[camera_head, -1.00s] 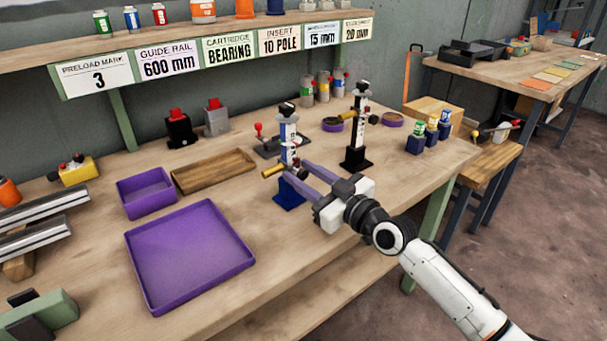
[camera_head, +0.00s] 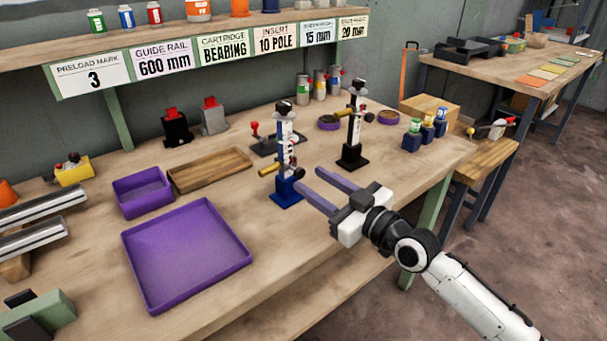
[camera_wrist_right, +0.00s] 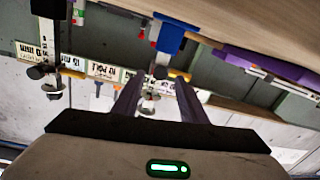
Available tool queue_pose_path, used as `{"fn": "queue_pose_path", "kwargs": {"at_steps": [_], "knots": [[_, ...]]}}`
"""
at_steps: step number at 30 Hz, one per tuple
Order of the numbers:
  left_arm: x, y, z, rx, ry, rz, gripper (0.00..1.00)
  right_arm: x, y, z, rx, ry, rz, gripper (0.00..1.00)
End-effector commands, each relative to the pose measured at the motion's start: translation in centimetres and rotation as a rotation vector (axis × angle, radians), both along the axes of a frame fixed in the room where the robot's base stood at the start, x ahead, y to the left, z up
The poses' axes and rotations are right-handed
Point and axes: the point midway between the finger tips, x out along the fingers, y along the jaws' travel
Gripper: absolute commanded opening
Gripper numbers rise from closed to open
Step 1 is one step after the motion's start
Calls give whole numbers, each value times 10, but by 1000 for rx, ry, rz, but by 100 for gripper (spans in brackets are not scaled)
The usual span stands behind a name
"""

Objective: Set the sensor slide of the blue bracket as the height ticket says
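The blue bracket (camera_head: 287,191) stands upright on the bench, with a blue base, a white scale on its post and a dark cap. Its slide, with a brass-coloured cylinder (camera_head: 269,170) and a dark knob, sits low on the post. My right gripper (camera_head: 311,181) is open and empty, its two purple fingers just right of the bracket and apart from it. In the right wrist view the blue bracket (camera_wrist_right: 170,37) appears upside down beyond the fingers. Shelf-edge tickets include a 15 mm ticket (camera_head: 318,33) and a 20 mm ticket (camera_head: 353,28); their small top lines are unreadable.
A black bracket (camera_head: 353,152) stands behind and right of the blue one. A purple tray (camera_head: 187,300), a purple bin (camera_head: 142,205) and a wooden tray (camera_head: 211,183) lie to the left. Blue blocks (camera_head: 411,141) stand right. Bare bench lies in front of the blue bracket.

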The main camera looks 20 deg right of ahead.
Motion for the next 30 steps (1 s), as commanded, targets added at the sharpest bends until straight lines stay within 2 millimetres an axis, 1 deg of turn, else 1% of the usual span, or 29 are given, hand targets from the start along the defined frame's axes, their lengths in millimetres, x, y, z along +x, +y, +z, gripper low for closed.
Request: {"fn": "queue_pose_path", "kwargs": {"at_steps": [1,4,7,10,14,27,30], "knots": [[0,0,0,-1,0,1,31,-11,-5,-1,-4,2,1,39],[0,0,0,-1,0,1,31,-27,-11,-1,-3,2,2,39],[0,0,0,-1,0,1,31,-38,-17,-1,-1,2,0,39],[0,0,0,0,-1,1,31,-44,-20,-1,-1,1,1,39],[0,0,0,0,-1,1,31,-47,-21,0,-1,0,1,39],[1,0,2,-1,-4,0,31,-47,-21,0,0,0,0,39],[4,0,4,-1,-10,1,31,-47,-21,0,0,0,1,39]]}}
